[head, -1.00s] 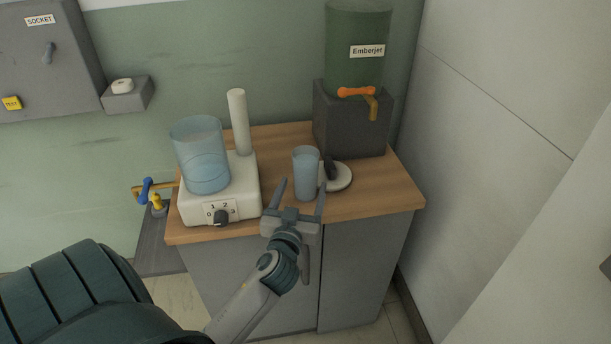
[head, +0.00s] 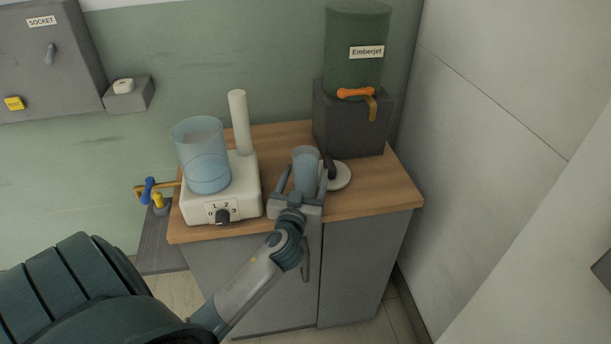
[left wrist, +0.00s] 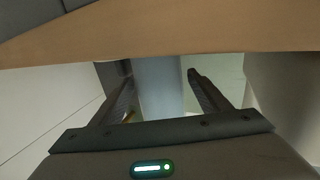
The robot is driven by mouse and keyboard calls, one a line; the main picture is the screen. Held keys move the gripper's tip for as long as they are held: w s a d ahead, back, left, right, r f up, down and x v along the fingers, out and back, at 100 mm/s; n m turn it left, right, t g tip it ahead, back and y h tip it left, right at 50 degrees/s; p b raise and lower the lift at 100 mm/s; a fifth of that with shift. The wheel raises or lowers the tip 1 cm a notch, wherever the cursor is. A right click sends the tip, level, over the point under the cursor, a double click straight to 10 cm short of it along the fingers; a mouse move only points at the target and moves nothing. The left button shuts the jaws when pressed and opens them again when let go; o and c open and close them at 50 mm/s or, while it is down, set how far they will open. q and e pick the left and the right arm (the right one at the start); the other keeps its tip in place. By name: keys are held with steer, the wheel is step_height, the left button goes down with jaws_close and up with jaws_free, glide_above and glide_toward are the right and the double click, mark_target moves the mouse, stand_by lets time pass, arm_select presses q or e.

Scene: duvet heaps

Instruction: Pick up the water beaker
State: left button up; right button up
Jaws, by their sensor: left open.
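A tall blue translucent beaker (head: 306,166) stands upright on the wooden counter (head: 384,193), near its front edge. My left gripper (head: 304,180) reaches in from the front, with one finger on each side of this beaker. The gripper is open, and the beaker's lower part is partly hidden behind it. In the left wrist view the blue beaker (left wrist: 160,88) stands between the two spread fingers, with visible gaps on both sides. A larger blue vessel (head: 203,164) sits on a white stand to the left. My right gripper is not in view.
The white stand (head: 191,209) has a dark knob and a white post (head: 238,122). A round white disc (head: 341,177) with a dark handle lies close to the beaker's right. A green tank (head: 357,72) with an orange tap stands on a dark block behind. Bare counter lies at the right.

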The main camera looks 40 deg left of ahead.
mark_target(316, 164)
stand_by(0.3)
arm_select(q)
steer(key=c, duration=1.5)
steer(key=shift+o, duration=0.2)
steer(key=shift+r, duration=0.35)
